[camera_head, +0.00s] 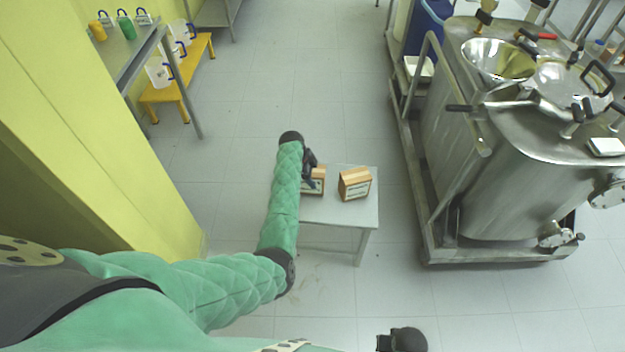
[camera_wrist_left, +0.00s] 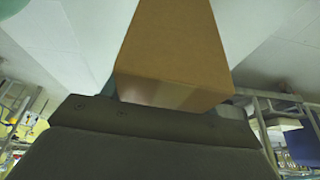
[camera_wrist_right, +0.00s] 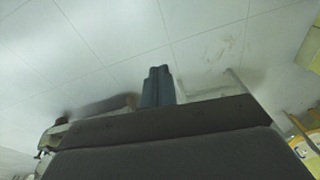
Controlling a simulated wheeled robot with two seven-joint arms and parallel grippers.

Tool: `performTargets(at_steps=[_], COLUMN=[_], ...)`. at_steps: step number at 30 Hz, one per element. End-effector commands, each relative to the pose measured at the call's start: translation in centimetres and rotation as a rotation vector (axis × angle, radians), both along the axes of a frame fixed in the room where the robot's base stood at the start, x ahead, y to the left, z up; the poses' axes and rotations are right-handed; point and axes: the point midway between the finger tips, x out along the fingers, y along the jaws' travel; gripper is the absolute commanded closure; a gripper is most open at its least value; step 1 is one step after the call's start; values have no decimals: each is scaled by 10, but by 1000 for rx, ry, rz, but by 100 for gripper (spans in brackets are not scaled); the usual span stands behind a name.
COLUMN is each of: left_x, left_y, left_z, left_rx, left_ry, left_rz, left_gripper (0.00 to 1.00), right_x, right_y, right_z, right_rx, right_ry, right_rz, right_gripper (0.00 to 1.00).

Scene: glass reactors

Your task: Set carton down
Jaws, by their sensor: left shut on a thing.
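My left gripper (camera_head: 309,162) is shut on a brown carton (camera_head: 319,187), which has a pale label on its side. The arm and gripper cover part of this carton. It is over the left part of a small grey table (camera_head: 345,215); I cannot tell whether it touches the top. In the left wrist view the held carton (camera_wrist_left: 175,50) fills the space beyond the gripper. A second carton (camera_head: 355,184) stands on the table to the right, apart from the held one. My right gripper (camera_wrist_right: 158,87) has its fingers together, with nothing between them.
A large steel reactor (camera_head: 510,170) on a wheeled frame stands to the right of the table. A yellow cabinet wall (camera_head: 100,130) is at the left. A yellow bench (camera_head: 180,80) with clear jugs stands behind it. Floor around the table is clear.

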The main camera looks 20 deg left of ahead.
Motion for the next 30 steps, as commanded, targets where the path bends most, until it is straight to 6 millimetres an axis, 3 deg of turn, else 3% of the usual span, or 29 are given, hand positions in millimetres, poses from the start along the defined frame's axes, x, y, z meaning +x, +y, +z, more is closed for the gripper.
performTargets(at_steps=[6, 20, 21, 24, 30], left_x=[0, 0, 0, 0, 0], left_y=[0, 0, 0, 0, 0], left_z=[-6, -9, -10, -9, -9], left_rx=[-1, 0, 1, 0, 0], left_ry=[-1, 0, 1, 0, 0], left_rz=[-1, 0, 0, 0, 0], left_gripper=[71, 71, 39, 19, 19], right_x=[5, 5, 5, 6, 5], right_y=[3, 3, 4, 4, 4], right_z=[25, 29, 31, 32, 32], right_rx=[4, 5, 6, 7, 7], right_ry=[-2, -1, -3, -5, -4], right_rz=[0, 1, 0, 0, 0], right_gripper=[100, 100, 100, 100, 100])
